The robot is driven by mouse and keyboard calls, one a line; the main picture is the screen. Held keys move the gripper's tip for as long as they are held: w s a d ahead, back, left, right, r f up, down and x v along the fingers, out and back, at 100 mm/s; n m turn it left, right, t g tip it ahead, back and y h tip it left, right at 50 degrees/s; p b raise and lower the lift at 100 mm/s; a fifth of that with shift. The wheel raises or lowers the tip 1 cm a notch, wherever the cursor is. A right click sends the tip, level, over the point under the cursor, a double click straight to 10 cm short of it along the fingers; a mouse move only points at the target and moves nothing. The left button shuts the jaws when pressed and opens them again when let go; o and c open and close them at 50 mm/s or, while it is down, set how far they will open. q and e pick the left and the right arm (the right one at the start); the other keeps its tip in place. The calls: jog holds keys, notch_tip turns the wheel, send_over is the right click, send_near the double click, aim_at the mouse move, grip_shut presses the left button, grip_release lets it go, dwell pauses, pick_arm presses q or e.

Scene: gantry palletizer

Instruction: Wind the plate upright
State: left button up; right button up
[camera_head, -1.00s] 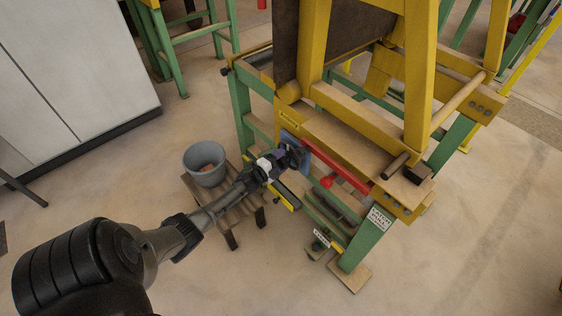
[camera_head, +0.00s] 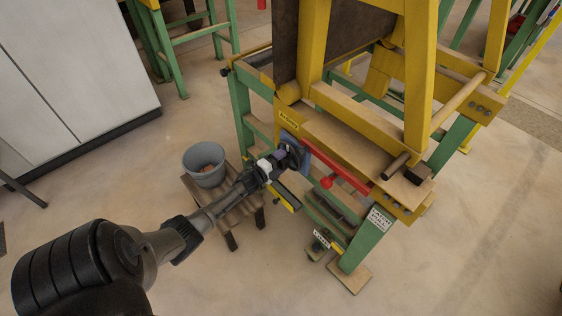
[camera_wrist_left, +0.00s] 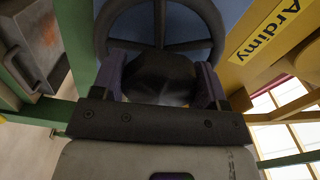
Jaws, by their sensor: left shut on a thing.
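The plate (camera_head: 345,35) is a dark brown sheet standing steeply in the yellow frame at the top of the head view. Its upper edge is out of view, so I cannot tell its exact tilt. A dark spoked handwheel (camera_head: 296,153) sits at the left front of the frame, in front of a blue panel; it also fills the top of the left wrist view (camera_wrist_left: 218,30). My left gripper (camera_head: 283,161) is at this wheel, its fingers (camera_wrist_left: 160,82) shut on a black part of it, which hides the wheel's lower side. My right gripper is not in view.
A red lever (camera_head: 338,168) runs just right of the wheel. A grey bucket (camera_head: 203,178) stands on a low wooden stool (camera_head: 230,207) left of the frame. Green legs (camera_head: 366,240) carry the stand. A grey cabinet (camera_head: 75,70) is at left.

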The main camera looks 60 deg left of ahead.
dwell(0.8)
pick_arm(q)
jog(key=o, duration=0.9)
jog(key=shift+a, duration=0.1)
jog(key=shift+s, duration=0.1)
jog(key=shift+s, duration=0.3)
jog(key=s+d+p, duration=0.2)
jog(key=s+p, duration=0.2)
jog(key=s, duration=0.9)
jog(key=shift+d, duration=0.25)
jog(key=shift+w, duration=0.1)
